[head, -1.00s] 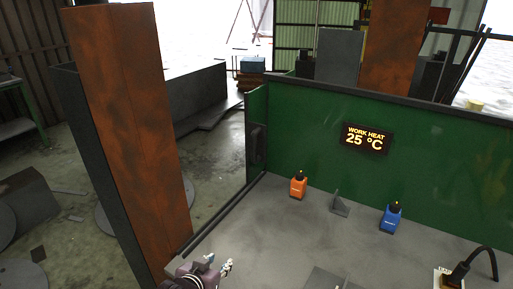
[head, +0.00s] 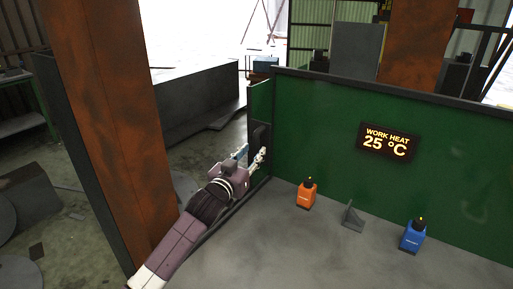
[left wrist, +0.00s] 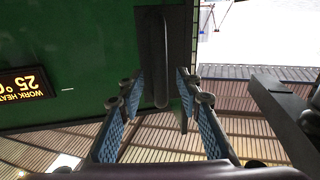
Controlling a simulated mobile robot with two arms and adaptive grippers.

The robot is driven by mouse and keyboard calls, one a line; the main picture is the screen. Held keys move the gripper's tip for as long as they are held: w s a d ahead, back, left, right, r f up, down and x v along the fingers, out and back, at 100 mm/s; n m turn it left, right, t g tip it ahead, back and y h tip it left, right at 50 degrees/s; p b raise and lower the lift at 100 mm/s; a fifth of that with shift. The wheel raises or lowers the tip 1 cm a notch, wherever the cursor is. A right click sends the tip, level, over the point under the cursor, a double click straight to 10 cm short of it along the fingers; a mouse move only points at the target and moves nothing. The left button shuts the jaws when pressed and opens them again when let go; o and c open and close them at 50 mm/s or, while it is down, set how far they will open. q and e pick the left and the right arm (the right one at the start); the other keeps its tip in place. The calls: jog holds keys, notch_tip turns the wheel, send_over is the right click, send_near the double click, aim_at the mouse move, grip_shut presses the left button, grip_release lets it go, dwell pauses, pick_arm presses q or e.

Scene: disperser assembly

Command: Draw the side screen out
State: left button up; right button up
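The side screen (head: 261,100) is a narrow green panel with a dark frame at the left end of the long green back screen (head: 330,125). Its black upright handle (head: 259,133) shows just beyond my left gripper (head: 252,154). In the left wrist view the handle (left wrist: 154,55) is a long dark bar, with its near end between the spread blue-padded fingers of my left gripper (left wrist: 158,96). Gaps show on both sides of the bar, so the fingers are open around it. My right gripper is out of view.
A rusty post (head: 110,120) rises left of my left arm. A display (head: 387,143) reads 25 °C.

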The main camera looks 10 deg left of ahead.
aim_at(255, 149)
pick_arm(q)
jog(key=shift+w+d, duration=0.25)
jog(key=shift+w, duration=1.45)
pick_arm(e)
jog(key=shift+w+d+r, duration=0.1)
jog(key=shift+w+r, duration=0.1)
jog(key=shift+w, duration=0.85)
pick_arm(q)
jog(key=shift+c, duration=0.3)
jog(key=shift+c, duration=1.3)
grip_shut()
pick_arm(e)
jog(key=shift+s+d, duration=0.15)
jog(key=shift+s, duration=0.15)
